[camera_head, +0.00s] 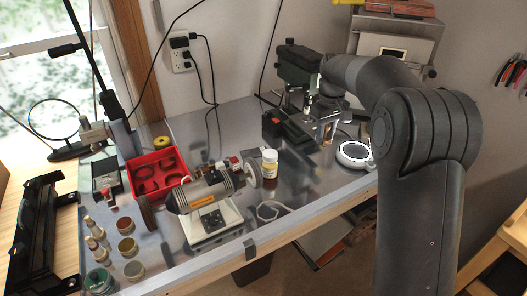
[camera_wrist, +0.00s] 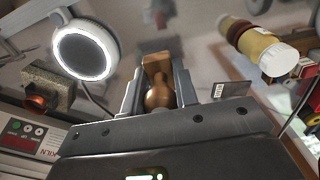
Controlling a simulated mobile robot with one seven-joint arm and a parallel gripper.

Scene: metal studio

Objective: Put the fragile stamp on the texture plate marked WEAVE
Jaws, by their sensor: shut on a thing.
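My gripper (camera_head: 326,130) is at the back right of the bench, above its surface. In the wrist view my gripper (camera_wrist: 158,95) is shut on a brown, wooden-looking stamp (camera_wrist: 158,82) with a rounded handle and a squarer block beyond it. The stamp's face is hidden, and I cannot read a fragile mark on it. Several small wooden-handled pieces (camera_head: 96,237) stand at the front left of the bench. I cannot make out a plate marked WEAVE in either view.
A bench grinder or polisher (camera_head: 203,192) stands mid-bench. Behind it are a red tray (camera_head: 157,172) and a yellow-labelled bottle (camera_head: 269,164). A round white lamp (camera_head: 354,154) is at the right edge. A panel marked KILN (camera_wrist: 22,138) shows at lower left in the wrist view.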

